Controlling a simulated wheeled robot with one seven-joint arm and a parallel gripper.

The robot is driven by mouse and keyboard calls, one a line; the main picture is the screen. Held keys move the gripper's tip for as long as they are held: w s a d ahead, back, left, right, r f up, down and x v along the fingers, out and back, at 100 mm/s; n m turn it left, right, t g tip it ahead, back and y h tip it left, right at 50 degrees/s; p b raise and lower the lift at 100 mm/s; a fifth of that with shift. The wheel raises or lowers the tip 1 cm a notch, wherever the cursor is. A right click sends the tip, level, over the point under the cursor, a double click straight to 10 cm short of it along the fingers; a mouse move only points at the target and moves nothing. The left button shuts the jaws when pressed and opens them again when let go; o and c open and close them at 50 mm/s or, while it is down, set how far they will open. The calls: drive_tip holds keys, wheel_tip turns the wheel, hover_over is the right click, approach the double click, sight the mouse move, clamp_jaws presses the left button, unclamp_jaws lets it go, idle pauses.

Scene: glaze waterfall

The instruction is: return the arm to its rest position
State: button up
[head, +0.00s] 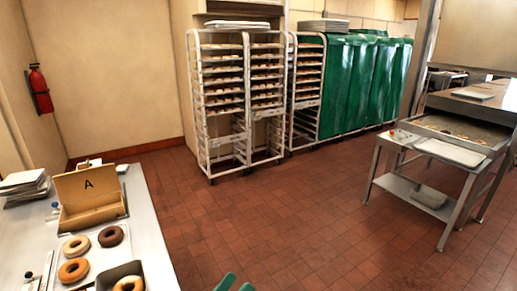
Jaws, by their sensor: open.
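The rest of my arm is out of view. On the table, an open cardboard box (92,203) marked "A" has its lid raised. Several ring doughnuts (74,270), brown and pale, lie on a white tray (98,258) in front of it. Another doughnut (128,284) sits in a dark tray (106,277) at the bottom edge.
White wheeled racks (246,52) full of trays stand at the back wall, some under green covers (350,90). A metal stand (425,190) with a doughnut machine (460,128) is at right. A fire extinguisher (40,91) hangs at left. The red tile floor (300,215) between is clear.

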drive_tip(key=s+d+f+n+t+y, duration=0.1)
drive_tip(key=s+d+n+t+y, duration=0.25)
drive_tip(key=n, duration=0.45)
drive_tip(key=s+d+f+n+t+y, duration=0.1)
drive_tip(key=s+d+n+t+y, duration=0.15)
drive_tip(key=s+n+t, duration=0.45)
drive_tip(key=s+f+n+g+y, duration=0.4)
drive_tip(key=s+f+n+g, duration=0.2)
drive_tip(key=s+f+n, duration=0.2)
drive_tip(key=s+f+n+g+y, duration=0.4)
drive_tip(key=s+f+n+g, duration=0.2)
drive_tip(key=f+n, duration=0.5)
wheel_tip(320, 180, down, 4)
drive_tip(key=s, duration=0.2)
drive_tip(key=shift+s+a+r+n+g+y, duration=0.15)
drive_tip(key=shift+s+n+g+y, duration=0.15)
drive_tip(key=shift+s+n+g, duration=0.1)
drive_tip(key=shift+w, duration=0.2)
